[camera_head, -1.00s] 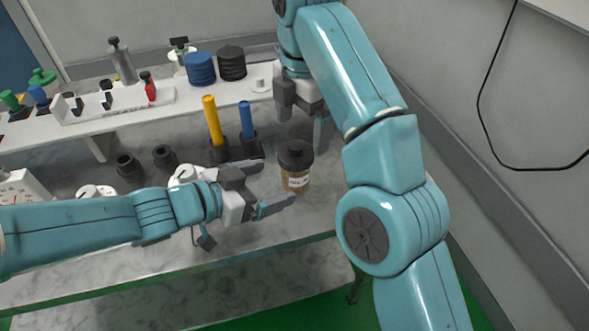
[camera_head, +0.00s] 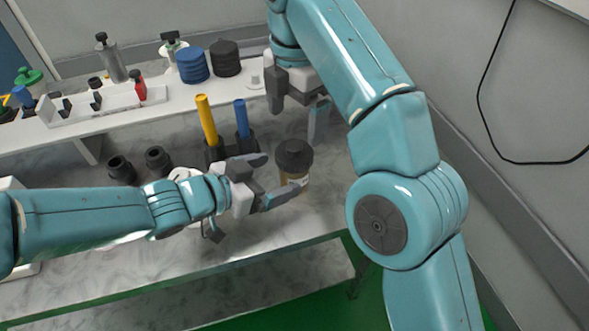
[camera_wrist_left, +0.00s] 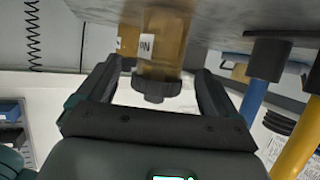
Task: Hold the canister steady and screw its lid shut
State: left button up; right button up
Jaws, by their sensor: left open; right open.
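The canister (camera_head: 288,178) is amber-brown with a pale label and stands upright on the marble-look bench. Its black ridged lid (camera_head: 293,156) sits on top; I cannot tell how tightly. My left gripper (camera_head: 281,174) is open, with its fingertips at the canister's near left side, and one finger hides part of the body. In the left wrist view the canister (camera_wrist_left: 166,40) appears upside down, lid (camera_wrist_left: 156,88) lowest, between the spread fingers with gaps on both sides. My right gripper (camera_head: 298,108) is open and empty above and behind the lid.
A yellow cylinder (camera_head: 206,120) and a blue cylinder (camera_head: 241,118) stand in dark holders left of the canister. Two black cups (camera_head: 121,169) are farther left. A raised white shelf (camera_head: 130,115) carries stacked discs (camera_head: 193,66) and a tray. The bench right of the canister is clear.

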aim_at(294, 146)
pick_arm(q)
jog(key=x, duration=0.5)
pick_arm(e)
jog(key=shift+a, duration=0.1)
pick_arm(q)
jog(key=shift+a, duration=0.1)
jog(key=shift+r, duration=0.1)
grip_shut()
pick_arm(e)
jog(key=m, duration=0.4)
jog(key=shift+r, duration=0.1)
jog(key=shift+f, duration=0.2)
jog(key=shift+f, duration=3.85)
